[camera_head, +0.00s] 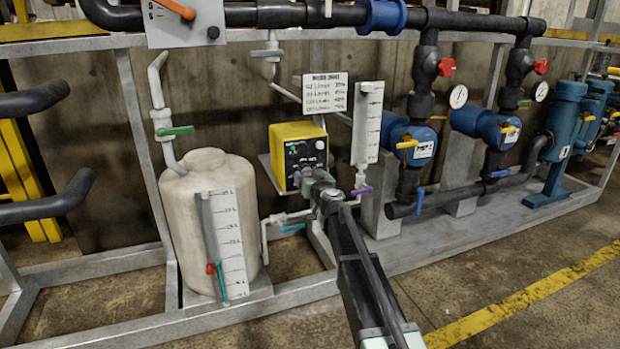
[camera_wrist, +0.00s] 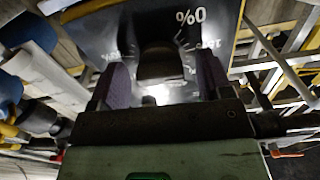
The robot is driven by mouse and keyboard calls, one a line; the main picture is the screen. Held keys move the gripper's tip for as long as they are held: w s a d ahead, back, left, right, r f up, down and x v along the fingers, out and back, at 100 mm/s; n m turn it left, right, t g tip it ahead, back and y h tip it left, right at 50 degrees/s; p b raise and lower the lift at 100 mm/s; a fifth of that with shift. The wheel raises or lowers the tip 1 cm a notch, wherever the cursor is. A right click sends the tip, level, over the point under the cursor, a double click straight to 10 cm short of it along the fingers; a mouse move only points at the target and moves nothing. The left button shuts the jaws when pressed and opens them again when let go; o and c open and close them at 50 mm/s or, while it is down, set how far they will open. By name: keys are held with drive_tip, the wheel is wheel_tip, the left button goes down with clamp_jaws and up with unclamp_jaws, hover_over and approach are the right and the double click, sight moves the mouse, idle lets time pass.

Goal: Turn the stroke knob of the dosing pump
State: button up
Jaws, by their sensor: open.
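The dosing pump (camera_head: 290,140) is a yellow box with a black front panel, standing between the white tank and the blue pumps. Its panel (camera_wrist: 100,35) fills the top of the wrist view, upside down, with a white percent scale. The dark stroke knob (camera_wrist: 163,65) sits in the middle of that scale. My gripper (camera_wrist: 163,82) is open, with one finger on each side of the knob and visible gaps between. In the head view my gripper (camera_head: 316,182) is in front of the lower panel and hides part of it; the knob cannot be made out there.
A white tank (camera_head: 208,200) with a level scale stands left of the pump. A clear measuring tube (camera_head: 367,125) with a purple valve handle (camera_head: 361,191) is close on the right. A text sign (camera_head: 324,92) hangs above. Pipes (camera_head: 290,218) run below; floor in front is free.

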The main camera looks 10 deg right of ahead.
drive_tip(key=c, duration=0.9)
drive_tip(key=shift+m, duration=0.3)
drive_tip(key=m, duration=2.2)
drive_tip(key=shift+s, duration=0.1)
drive_tip(key=o, duration=0.9)
